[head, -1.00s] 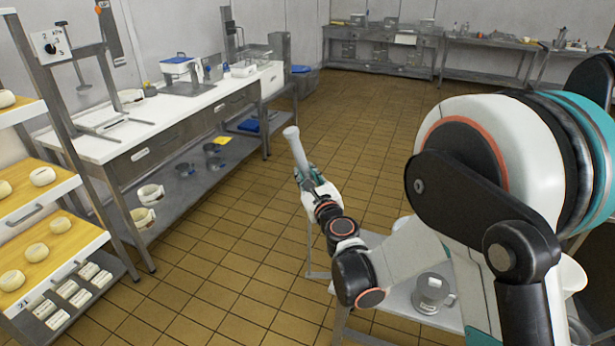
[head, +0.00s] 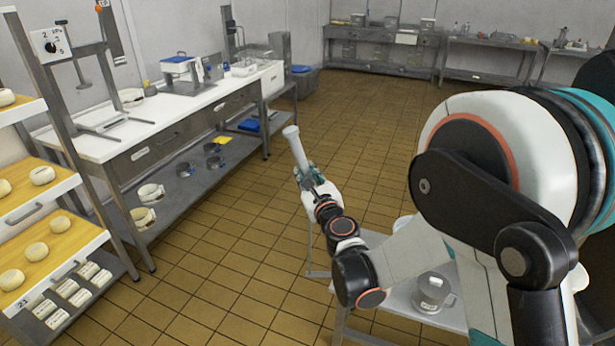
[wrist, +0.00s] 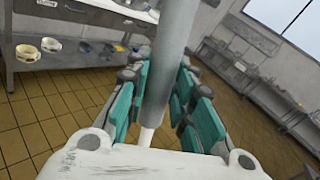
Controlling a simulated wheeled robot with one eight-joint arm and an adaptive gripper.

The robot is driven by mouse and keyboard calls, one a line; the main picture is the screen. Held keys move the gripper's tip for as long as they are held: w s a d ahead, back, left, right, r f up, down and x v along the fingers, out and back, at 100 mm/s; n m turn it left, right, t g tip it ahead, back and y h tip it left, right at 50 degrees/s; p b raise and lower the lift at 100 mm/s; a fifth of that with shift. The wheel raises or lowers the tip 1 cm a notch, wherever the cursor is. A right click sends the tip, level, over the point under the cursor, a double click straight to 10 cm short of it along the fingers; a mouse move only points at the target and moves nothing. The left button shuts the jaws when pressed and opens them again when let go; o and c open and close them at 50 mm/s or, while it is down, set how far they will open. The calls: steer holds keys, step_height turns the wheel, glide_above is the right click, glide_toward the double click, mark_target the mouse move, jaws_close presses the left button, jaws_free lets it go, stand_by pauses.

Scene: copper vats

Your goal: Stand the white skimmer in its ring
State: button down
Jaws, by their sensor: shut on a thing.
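My gripper (head: 309,174) is shut on the white skimmer (head: 296,147) and holds it up over the tiled floor. In the head view a pale, rounded shaft tilts up and left out of the gripper. In the wrist view the skimmer (wrist: 175,45) is a pale grey-white shaft running between the teal finger pads of my gripper (wrist: 158,105), and a white piece shows below them. I cannot pick out the ring in either view.
A low metal table (head: 392,300) with a grey jug (head: 431,292) stands below my arm. A white-topped workbench (head: 95,147) with a lower shelf runs along the left. A rack of cheeses (head: 60,250) is at the near left. The middle floor is clear.

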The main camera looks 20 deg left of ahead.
steer(key=shift+s, duration=0.2)
steer(key=c, duration=1.3)
jaws_free()
steer(key=shift+a, duration=0.1)
